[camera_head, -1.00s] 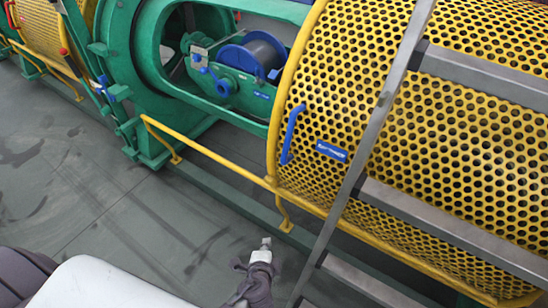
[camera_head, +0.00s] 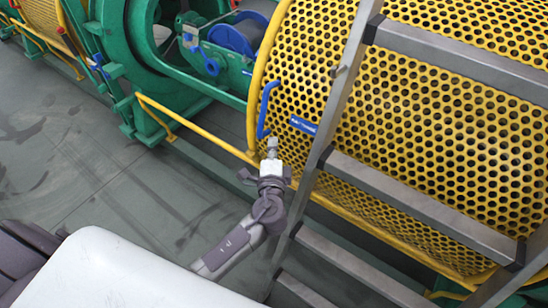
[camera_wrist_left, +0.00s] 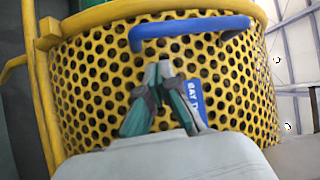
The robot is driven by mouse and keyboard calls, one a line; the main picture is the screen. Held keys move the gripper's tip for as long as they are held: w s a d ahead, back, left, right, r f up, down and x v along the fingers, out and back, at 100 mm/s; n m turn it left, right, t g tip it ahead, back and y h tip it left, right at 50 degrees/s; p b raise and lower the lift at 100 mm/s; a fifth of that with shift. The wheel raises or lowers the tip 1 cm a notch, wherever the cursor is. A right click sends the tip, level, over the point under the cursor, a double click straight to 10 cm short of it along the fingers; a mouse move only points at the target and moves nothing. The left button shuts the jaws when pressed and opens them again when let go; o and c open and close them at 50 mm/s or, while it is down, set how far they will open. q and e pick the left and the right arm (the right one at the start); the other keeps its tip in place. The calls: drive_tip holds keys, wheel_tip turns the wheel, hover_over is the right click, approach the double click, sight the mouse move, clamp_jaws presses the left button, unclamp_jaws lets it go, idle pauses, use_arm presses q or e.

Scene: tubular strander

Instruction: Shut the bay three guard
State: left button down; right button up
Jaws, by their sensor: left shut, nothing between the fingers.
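The bay three guard (camera_head: 400,120) is a curved yellow perforated cover with a blue handle (camera_head: 267,108) near its left edge. A blue label (camera_head: 303,125) sits right of the handle; in the left wrist view the label (camera_wrist_left: 195,98) reads "BAY" and the rest is hidden. The opening to the left of the guard shows a blue spool (camera_head: 237,35). My left gripper (camera_head: 272,147) is shut and empty, just below the handle. In the left wrist view, the fingertips (camera_wrist_left: 158,72) point toward the handle (camera_wrist_left: 190,32) and appear apart from it. My right gripper is out of view.
A grey metal ladder (camera_head: 340,85) leans in front of the guard, close to the right of my left arm. A yellow rail (camera_head: 195,128) runs along the machine's base. The grey floor (camera_head: 90,170) at left is clear.

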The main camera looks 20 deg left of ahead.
use_arm(q)
drive_tip(key=shift+w+a+f, duration=0.1)
drive_tip(key=shift+w+a, duration=0.15)
drive_tip(key=shift+a, duration=0.5)
drive_tip(key=shift+w+a+f, duration=0.1)
drive_tip(key=shift+w+a, duration=0.15)
drive_tip(key=shift+a, duration=0.5)
